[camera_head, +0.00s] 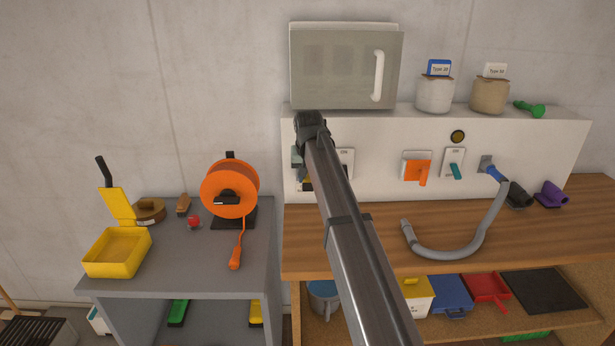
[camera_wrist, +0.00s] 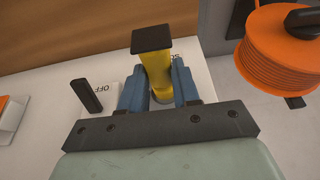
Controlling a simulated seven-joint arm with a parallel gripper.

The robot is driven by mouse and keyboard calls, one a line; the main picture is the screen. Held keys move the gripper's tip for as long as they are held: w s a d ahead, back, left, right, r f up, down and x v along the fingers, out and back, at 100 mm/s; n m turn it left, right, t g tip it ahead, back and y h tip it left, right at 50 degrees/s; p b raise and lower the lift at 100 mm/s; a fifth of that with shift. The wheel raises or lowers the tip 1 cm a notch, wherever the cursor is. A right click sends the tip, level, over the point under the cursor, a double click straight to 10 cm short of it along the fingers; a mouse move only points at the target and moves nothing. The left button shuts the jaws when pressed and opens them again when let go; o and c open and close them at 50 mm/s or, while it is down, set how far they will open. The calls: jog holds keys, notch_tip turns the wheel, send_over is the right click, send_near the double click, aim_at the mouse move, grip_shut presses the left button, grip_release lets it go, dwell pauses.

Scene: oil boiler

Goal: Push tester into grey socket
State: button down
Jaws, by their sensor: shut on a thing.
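The tester is a yellow piece with a black square end (camera_wrist: 152,39), seen in the wrist view between the blue fingers of my gripper (camera_wrist: 159,78). My gripper is shut on its yellow body and holds it close to the white panel (camera_wrist: 95,140). A greyish round part shows at the tester's lower end between the fingers; I cannot tell whether it is the grey socket or whether the tester touches it. In the head view, my arm hides most of the gripper and the panel there; a bit of the yellow tester (camera_head: 308,187) shows left of the arm.
An orange reel (camera_head: 230,188) stands on the grey cabinet to the left. A grey hose (camera_head: 450,252) lies on the wooden worktop (camera_head: 350,217).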

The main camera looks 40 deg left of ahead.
jog(key=shift+w+a, duration=0.65)
jog(key=shift+a, duration=0.05)
jog(key=c, duration=0.7)
grip_release()
jog(key=shift+c, duration=0.2)
jog(key=v, duration=1.3)
jog(key=shift+r, duration=0.4)
jog(key=shift+s+d, duration=0.1)
jog(key=v, duration=1)
